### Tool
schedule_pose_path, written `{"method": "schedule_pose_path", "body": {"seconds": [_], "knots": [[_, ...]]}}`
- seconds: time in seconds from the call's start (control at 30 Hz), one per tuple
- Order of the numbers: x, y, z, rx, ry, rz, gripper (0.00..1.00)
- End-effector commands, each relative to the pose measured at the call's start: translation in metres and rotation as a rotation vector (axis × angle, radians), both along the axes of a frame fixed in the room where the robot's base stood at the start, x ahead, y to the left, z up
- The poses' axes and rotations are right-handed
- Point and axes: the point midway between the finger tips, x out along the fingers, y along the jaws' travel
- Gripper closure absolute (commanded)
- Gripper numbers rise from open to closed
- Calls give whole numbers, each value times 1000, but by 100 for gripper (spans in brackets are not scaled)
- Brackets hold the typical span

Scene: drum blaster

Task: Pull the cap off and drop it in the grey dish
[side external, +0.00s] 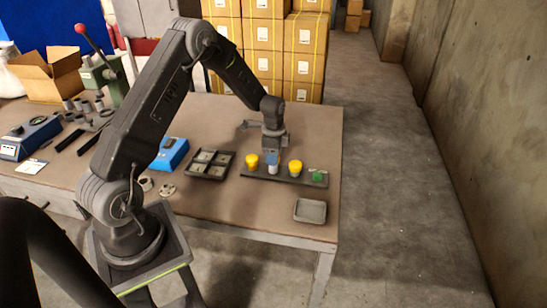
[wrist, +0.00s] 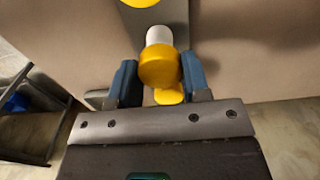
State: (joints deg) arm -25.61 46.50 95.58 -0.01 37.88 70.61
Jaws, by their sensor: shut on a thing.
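In the side external view, a dark rack (side external: 284,175) holds a row of containers. A yellow cap (side external: 252,159) is at its left, another yellow cap (side external: 295,166) is right of middle. My gripper (side external: 272,157) points down between them, its blue fingers over a white container (side external: 272,170). In the wrist view, my gripper (wrist: 161,80) is shut on a yellow cap (wrist: 159,66), which sits on a white body (wrist: 158,35). From the side, the fingers hide this cap. The grey dish (side external: 310,210) lies in front of the rack, near the table's right corner, and looks empty.
A green item (side external: 318,176) is at the rack's right end. A dark compartment tray (side external: 209,165) and a blue box (side external: 170,153) lie to the left. The table (side external: 240,215) is bare around the dish. Stacked cartons (side external: 264,50) stand behind.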

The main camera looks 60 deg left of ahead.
Motion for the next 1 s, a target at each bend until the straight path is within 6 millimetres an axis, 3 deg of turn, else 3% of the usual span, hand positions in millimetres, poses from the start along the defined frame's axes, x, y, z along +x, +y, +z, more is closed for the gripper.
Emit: {"method": "schedule_pose_path", "body": {"seconds": [1.0], "knots": [[0, 0, 38, 0, 0, 0, 80]]}}
